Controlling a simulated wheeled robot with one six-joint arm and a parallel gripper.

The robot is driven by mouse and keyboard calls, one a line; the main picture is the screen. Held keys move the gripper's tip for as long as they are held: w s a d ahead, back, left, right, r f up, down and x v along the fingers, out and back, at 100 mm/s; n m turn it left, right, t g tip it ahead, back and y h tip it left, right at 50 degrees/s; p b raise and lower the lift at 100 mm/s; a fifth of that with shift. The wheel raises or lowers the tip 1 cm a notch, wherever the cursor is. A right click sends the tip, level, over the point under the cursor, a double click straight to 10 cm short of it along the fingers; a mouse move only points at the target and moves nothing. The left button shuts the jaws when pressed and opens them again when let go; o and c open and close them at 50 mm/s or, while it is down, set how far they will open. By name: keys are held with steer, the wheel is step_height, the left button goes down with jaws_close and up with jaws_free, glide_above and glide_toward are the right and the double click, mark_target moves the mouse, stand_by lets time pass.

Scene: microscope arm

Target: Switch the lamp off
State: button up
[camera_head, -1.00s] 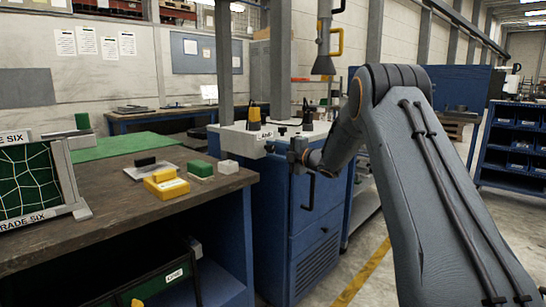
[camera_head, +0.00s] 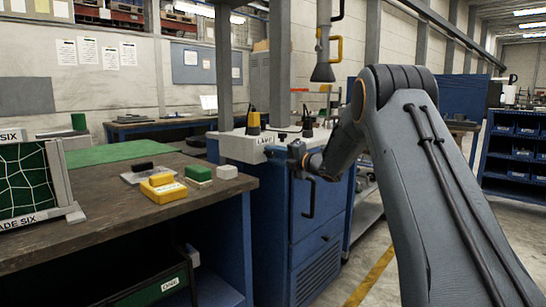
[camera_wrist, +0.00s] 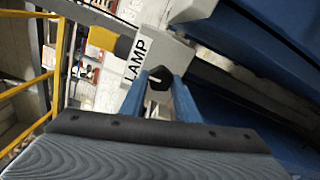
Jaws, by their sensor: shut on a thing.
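A pale box labelled LAMP (camera_head: 240,148) sits at the front edge of the blue cabinet's top (camera_head: 320,140). The LAMP label (camera_wrist: 137,58) shows close up in the wrist view. My gripper (camera_head: 297,150) is at the right end of this box. In the wrist view, the blue fingers of my gripper (camera_wrist: 158,92) are closed around a small dark part (camera_wrist: 158,78) just beside the label, apparently the lamp switch. Its position is mostly hidden by the fingers. I cannot tell whether the lamp is lit.
A dark cone-shaped hood (camera_head: 322,71) hangs above the cabinet. A yellow-and-black object (camera_head: 253,122) stands on the cabinet top. The wooden bench (camera_head: 110,205) at left carries yellow (camera_head: 162,188) and green (camera_head: 198,173) blocks. A door handle (camera_head: 309,198) juts from the cabinet front.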

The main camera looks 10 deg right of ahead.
steer(key=shift+f, duration=0.1)
steer(key=o, duration=1.1)
steer(key=shift+c, duration=0.2)
steer(key=v, duration=0.8)
steer(key=shift+w+a, duration=0.1)
